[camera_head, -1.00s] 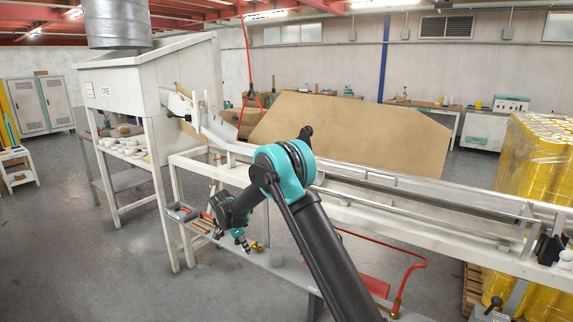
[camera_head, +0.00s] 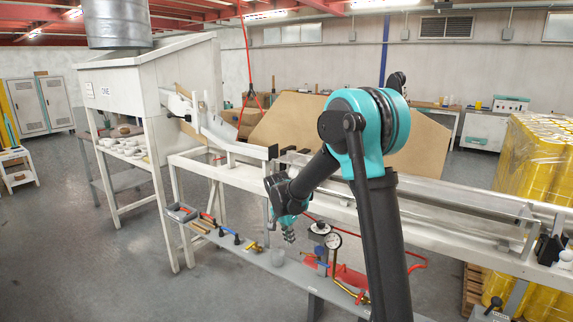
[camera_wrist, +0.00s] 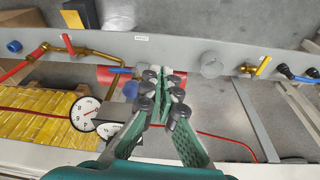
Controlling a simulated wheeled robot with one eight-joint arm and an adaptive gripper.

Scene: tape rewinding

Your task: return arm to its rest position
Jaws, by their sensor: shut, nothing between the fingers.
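My arm rises from the lower right of the head view, bends at a teal joint, and reaches down to the left. My gripper (camera_head: 289,236) hangs at its end, pointing down above the grey lower shelf (camera_head: 262,262) of the white frame. In the wrist view my gripper (camera_wrist: 160,82) has its green fingers together at the tips, with nothing held between them. The shelf also shows beneath the fingers in the wrist view (camera_wrist: 190,52).
A pressure gauge (camera_head: 333,241) stands on the shelf right of my gripper, with a red hose behind. The long white rail (camera_head: 440,220) runs behind the arm. Yellow wrapped stacks (camera_head: 540,170) stand at the right.

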